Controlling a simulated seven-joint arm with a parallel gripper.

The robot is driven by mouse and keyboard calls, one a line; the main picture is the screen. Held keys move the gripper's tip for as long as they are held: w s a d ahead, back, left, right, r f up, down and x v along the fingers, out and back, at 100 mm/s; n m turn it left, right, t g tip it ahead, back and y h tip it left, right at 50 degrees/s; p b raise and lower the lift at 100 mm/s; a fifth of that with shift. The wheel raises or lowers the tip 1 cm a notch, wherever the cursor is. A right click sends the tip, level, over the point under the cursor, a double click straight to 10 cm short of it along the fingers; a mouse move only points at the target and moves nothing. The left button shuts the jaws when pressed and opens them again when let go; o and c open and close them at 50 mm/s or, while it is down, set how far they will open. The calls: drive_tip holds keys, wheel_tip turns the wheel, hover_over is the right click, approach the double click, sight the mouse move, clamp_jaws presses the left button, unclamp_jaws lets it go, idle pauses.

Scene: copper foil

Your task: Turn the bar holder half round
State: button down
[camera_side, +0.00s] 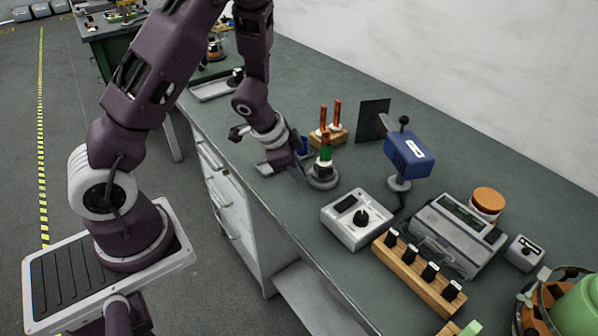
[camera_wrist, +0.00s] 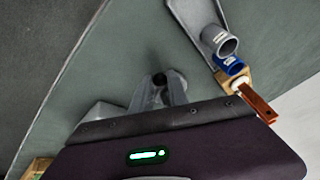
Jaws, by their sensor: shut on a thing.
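A blue cup (camera_side: 303,146) stands between my gripper and the wooden block. A grey tray (camera_side: 212,89) lies farther along the bench. A dark plate (camera_side: 373,119), blue device (camera_side: 408,154) and white control box (camera_side: 356,217) stand to the right. The bench's front edge is close.

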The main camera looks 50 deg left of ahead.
drive_tip(key=shift+w+a+m+h, duration=0.35)
drive_tip(key=shift+a+m, duration=0.2)
drive_tip(key=shift+m, duration=0.4)
drive_tip(key=shift+w+a+m+h, duration=0.2)
drive_tip(key=shift+a+m+h, duration=0.3)
drive_tip(key=shift+m, duration=0.45)
drive_tip(key=shift+w+a+m+g+h, duration=0.35)
drive_tip(key=shift+w+a+m, duration=0.05)
drive_tip(key=shift+m, duration=0.6)
drive_tip(key=shift+w+a+m+g+h, duration=0.3)
drive_tip(key=shift+w+a+m+g, duration=0.1)
drive_tip(key=shift+m, duration=0.6)
drive_tip(key=shift+w+a+f+m+g+h, duration=0.1)
drive_tip(key=shift+w+a+m+g+h, duration=0.25)
drive_tip(key=shift+m, duration=0.45)
drive_tip(key=shift+w+a+m+g+h, duration=0.1)
drive_tip(key=shift+w+m, duration=0.35)
drive_tip(key=shift+m, duration=0.35)
drive_tip(key=shift+w+a+m+g+h, duration=0.15)
drive_tip(key=shift+w+m+g, duration=0.3)
drive_tip(key=shift+m, duration=0.35)
drive_tip(key=shift+w+m+g+h, duration=0.1)
drive_tip(key=shift+w+m+g, duration=0.15)
drive_tip(key=shift+w+m, duration=0.4)
drive_tip(key=shift+m, duration=0.35)
drive_tip(key=c, duration=1.3)
unclamp_jaws()
